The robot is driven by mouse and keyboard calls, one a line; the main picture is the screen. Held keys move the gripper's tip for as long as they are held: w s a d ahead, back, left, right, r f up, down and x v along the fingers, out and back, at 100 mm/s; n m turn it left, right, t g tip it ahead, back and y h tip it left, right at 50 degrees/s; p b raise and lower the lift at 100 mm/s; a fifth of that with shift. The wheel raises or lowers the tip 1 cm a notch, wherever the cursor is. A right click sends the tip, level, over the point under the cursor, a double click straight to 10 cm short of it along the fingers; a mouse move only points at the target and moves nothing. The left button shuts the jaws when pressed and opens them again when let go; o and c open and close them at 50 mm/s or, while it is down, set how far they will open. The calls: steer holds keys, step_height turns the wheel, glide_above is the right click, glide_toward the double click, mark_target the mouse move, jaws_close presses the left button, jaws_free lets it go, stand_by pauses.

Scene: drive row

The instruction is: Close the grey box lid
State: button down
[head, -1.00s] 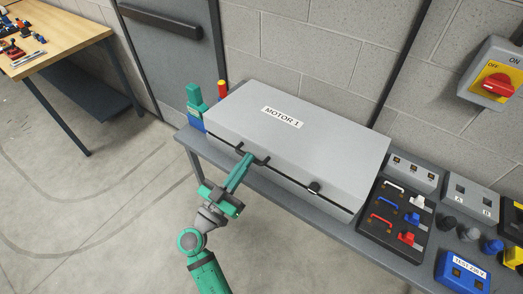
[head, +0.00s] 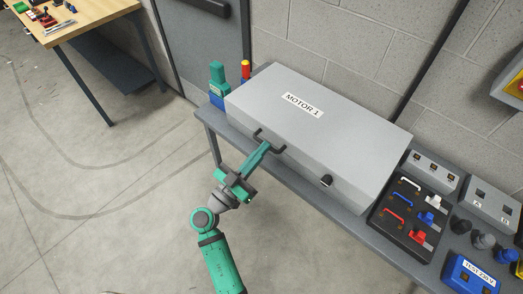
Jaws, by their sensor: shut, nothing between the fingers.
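The grey box lid (head: 345,118), labelled MOTOR 1, lies flat on the grey box (head: 338,191) on the bench. No dark gap shows along the front seam now. A black handle (head: 281,149) sits at the left of the front edge, and a black latch (head: 326,181) sits further right. My gripper (head: 267,144) is shut and empty, with its tips at the black handle on the front edge. I cannot tell whether they touch it.
The grey bench (head: 305,190) runs along the block wall. A black panel (head: 409,212) with coloured handles and a blue box (head: 463,273) stand right of the box. A green and blue item (head: 218,80) stands left. A wooden table (head: 85,17) is far left; the floor between is clear.

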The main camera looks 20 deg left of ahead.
steer(key=r+v, duration=0.1)
steer(key=v, duration=0.8)
steer(key=shift+s+r, duration=0.3)
steer(key=shift+s, duration=0.15)
steer(key=shift+a+f, duration=0.1)
steer(key=s+d+f+n+g+y, duration=0.2)
steer(key=d+f+n+g+y, duration=0.15)
steer(key=d+f, duration=0.5)
steer(key=s+d+f+n+g+y, duration=0.35)
steer(key=d+f, duration=0.25)
steer(key=f, duration=0.5)
steer(key=s+d+r+y, duration=0.1)
steer(key=s+d+r, duration=0.1)
steer(key=s, duration=0.4)
steer(key=s+d+r, duration=0.2)
steer(key=s+d, duration=0.1)
steer(key=s, duration=0.3)
steer(key=s+d+r+m+t+h, duration=0.1)
steer(key=s+d+r+m, duration=0.2)
steer(key=r, duration=0.4)
steer(key=shift+s+t+h, duration=0.3)
steer(key=shift+s+t, duration=0.1)
steer(key=shift+s, duration=0.3)
steer(key=shift+r, duration=0.15)
